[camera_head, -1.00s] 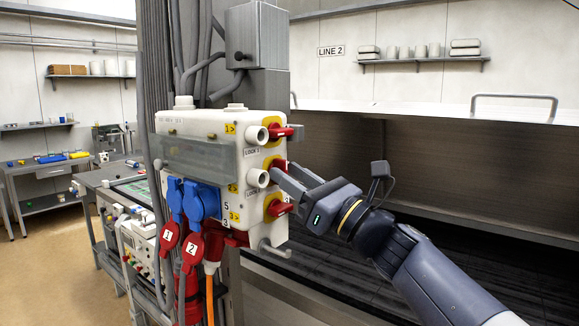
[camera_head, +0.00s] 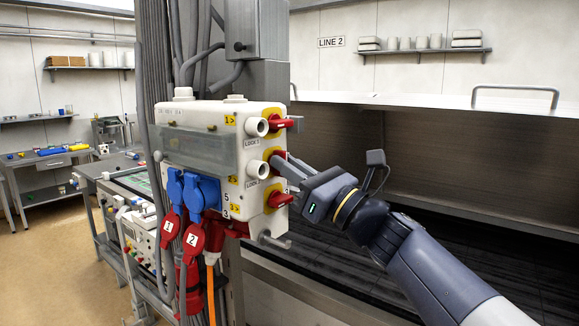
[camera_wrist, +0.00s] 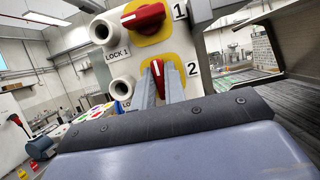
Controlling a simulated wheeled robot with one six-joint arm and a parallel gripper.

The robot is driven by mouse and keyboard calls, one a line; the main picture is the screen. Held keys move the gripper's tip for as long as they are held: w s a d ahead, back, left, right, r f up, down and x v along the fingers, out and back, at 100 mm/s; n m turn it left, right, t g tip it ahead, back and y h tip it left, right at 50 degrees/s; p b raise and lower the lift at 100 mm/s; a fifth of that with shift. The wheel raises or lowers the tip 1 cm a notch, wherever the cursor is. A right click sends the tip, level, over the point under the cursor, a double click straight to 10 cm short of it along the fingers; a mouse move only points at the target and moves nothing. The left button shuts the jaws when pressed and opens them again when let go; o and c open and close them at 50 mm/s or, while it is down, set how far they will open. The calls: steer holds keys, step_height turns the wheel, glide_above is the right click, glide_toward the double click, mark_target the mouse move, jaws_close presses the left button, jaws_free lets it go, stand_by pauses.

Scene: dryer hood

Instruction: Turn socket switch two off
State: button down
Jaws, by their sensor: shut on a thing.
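The white socket box (camera_head: 240,150) is mounted on a grey column. Its right side carries three red rotary switches on yellow plates. Switch one (camera_head: 284,123) is at the top and switch three (camera_head: 279,199) at the bottom. Switch two, the middle red knob (camera_wrist: 157,74), sits beside the "2" label in the wrist view, its white mark pointing up and slightly tilted. My gripper (camera_wrist: 160,88) is shut on this knob, one finger on each side. In the head view my gripper (camera_head: 285,168) reaches in from the right and hides most of switch two.
Round white lock fittings (camera_head: 257,127) stick out beside the switches. Blue sockets (camera_head: 201,191) and red plugs (camera_head: 192,240) with cables hang below the box. A metal bench (camera_head: 400,130) lies behind my arm. Open floor is at the left.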

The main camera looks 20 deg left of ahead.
steer(key=shift+f+n+b, duration=0.1)
steer(key=shift+n+b, duration=0.2)
steer(key=shift+b, duration=0.05)
steer(key=shift+w+n+g+h+b, duration=0.1)
steer(key=shift+n+g+h+b, duration=0.4)
steer(key=shift+n+g, duration=2)
steer(key=shift+s+n+g+h+b, duration=0.1)
steer(key=shift+n+g+h+b, duration=0.35)
steer(key=shift+n, duration=4.25)
steer(key=shift+w+n+g+h+b, duration=0.1)
steer(key=shift+n+g+h+b, duration=0.85)
steer(key=shift+n, duration=2.65)
steer(key=shift+g+y, duration=0.3)
steer(key=shift+y, duration=0.1)
steer(key=c, duration=1.5)
jaws_free()
steer(key=shift+r, duration=0.2)
steer(key=shift+o, duration=0.2)
